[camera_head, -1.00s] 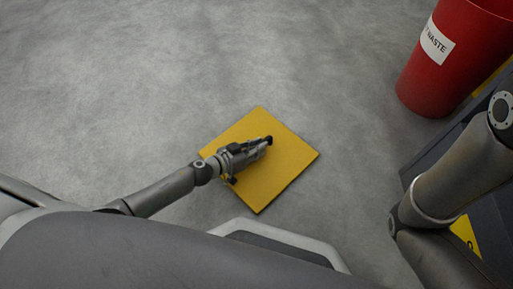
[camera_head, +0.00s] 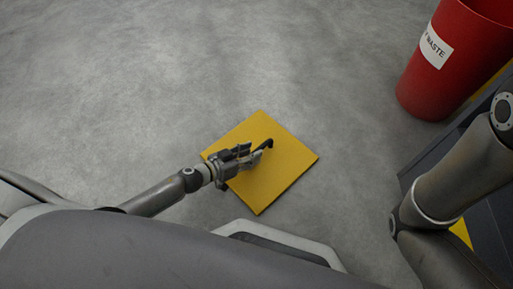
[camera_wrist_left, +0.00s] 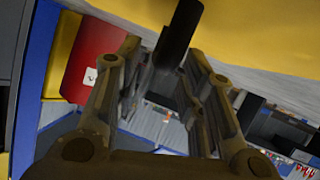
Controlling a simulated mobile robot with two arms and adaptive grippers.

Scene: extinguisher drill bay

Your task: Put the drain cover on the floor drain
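The drain cover (camera_head: 285,165) is a yellow square plate that looks flat on the grey floor in the head view. A dark handle (camera_head: 267,144) stands out from its middle. My left gripper (camera_head: 256,152) is over the plate, its fingers apart, with the handle at its fingertips. In the left wrist view the dark handle (camera_wrist_left: 180,32) reaches in between the two spread fingers, with the yellow cover (camera_wrist_left: 270,30) beside it. No floor drain shows; whatever lies under the plate is hidden. My right gripper is out of view; only its arm shows at the right.
A red waste bin (camera_head: 435,80) with a white label stands at the upper right. A dark structure with yellow parts (camera_head: 490,205) lies below it, partly behind my right arm. The floor (camera_head: 150,90) left of and beyond the plate is clear.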

